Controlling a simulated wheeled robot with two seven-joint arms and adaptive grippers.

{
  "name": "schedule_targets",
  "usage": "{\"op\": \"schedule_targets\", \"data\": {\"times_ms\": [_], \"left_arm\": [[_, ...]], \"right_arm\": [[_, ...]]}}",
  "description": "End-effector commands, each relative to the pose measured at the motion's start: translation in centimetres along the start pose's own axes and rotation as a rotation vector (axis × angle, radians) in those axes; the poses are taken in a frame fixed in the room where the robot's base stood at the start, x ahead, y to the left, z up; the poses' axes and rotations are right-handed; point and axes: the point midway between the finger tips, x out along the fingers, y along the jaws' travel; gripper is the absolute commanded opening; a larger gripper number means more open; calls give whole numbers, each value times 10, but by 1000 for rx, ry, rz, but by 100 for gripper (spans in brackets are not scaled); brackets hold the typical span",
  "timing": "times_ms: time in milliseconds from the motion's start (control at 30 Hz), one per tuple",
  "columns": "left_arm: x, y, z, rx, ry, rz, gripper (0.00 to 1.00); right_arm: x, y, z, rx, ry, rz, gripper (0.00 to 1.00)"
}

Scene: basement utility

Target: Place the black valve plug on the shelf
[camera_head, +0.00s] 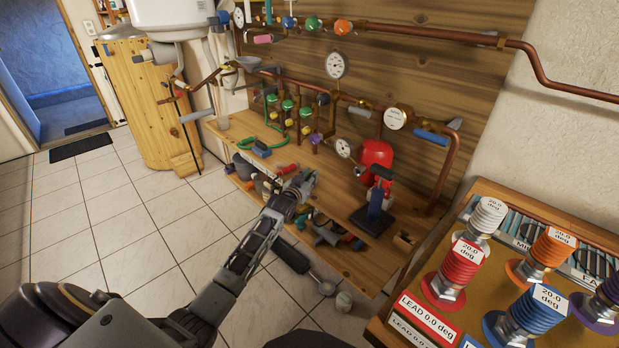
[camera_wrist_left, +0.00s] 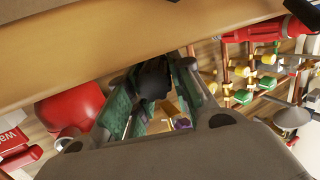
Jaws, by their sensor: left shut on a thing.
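My left gripper (camera_head: 301,184) reaches in over the front of the wooden shelf (camera_head: 338,190). In the left wrist view my left gripper (camera_wrist_left: 155,85) has its two green-padded fingers closed around a dark object, which looks like the black valve plug (camera_wrist_left: 154,78). The fingers hide part of it, and it is hard to make out in the head view. Whether it touches the shelf cannot be told. My right gripper is not in view.
A red tank (camera_head: 375,158) and a blue-handled tool on a black base (camera_head: 374,218) stand right of the gripper. Copper pipes with green valves (camera_head: 288,105) are behind it. Several tools lie below the shelf top. A panel of labelled plugs (camera_head: 450,275) is at the right.

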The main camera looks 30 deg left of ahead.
Motion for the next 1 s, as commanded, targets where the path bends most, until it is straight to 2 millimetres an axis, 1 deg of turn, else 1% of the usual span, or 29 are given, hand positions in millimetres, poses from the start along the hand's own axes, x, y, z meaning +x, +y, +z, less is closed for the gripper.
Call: {"op": "schedule_targets", "data": {"times_ms": [467,500,667,1000], "left_arm": [[1,0,7,0,-1,0,0],[1,0,8,0,-2,0,24],[1,0,8,0,-3,0,44],[1,0,9,0,-4,-1,44]], "right_arm": [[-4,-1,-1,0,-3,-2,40],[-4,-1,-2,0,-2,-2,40],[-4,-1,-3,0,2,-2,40],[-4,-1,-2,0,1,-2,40]]}}
